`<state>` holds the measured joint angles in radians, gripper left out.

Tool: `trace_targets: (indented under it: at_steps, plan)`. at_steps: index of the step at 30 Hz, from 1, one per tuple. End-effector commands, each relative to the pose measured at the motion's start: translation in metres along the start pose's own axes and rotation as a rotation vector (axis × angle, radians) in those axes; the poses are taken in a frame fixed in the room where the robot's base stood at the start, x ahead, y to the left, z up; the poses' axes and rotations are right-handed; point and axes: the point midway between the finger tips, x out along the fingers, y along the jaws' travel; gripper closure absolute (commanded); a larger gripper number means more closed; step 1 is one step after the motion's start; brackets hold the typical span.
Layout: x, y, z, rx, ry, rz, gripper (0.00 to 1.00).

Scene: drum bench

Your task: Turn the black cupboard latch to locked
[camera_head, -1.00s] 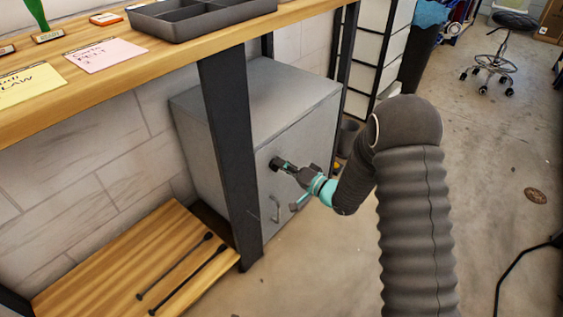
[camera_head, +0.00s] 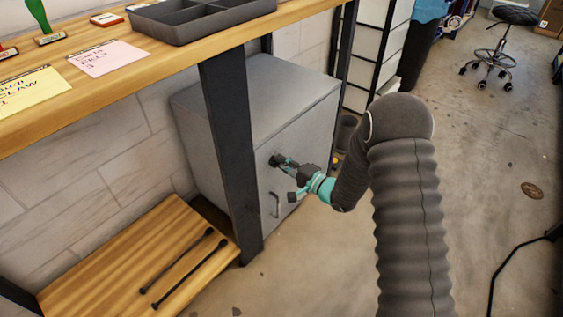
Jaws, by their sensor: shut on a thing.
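A grey cupboard (camera_head: 305,140) stands under the bench. Its black latch (camera_head: 274,160) is on the upper part of the door, near the left edge, and is mostly covered by my gripper. A bent metal handle (camera_head: 276,205) sits below it on the same door. My gripper (camera_head: 281,162) reaches the door from the right and is shut on the latch. The latch's exact angle is too small and too hidden to tell.
A dark bench leg (camera_head: 230,150) stands just left of the cupboard door. A low wooden shelf (camera_head: 100,250) holds two black mallets (camera_head: 185,270). The wooden bench top (camera_head: 130,85) is above.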

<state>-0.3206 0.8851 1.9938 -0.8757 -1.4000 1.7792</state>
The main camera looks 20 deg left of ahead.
Motion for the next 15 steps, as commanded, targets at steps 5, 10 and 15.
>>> trace_targets:
  at_steps: [5,10,15]
  plan:
    - [-0.0008,-0.0004,-0.0039,0.000,0.009,-0.001,1.00]
    - [-0.0008,-0.0006,-0.0041,0.000,0.010,-0.001,0.75]
    - [0.0009,-0.0003,-0.0005,0.000,0.003,-0.001,0.62]
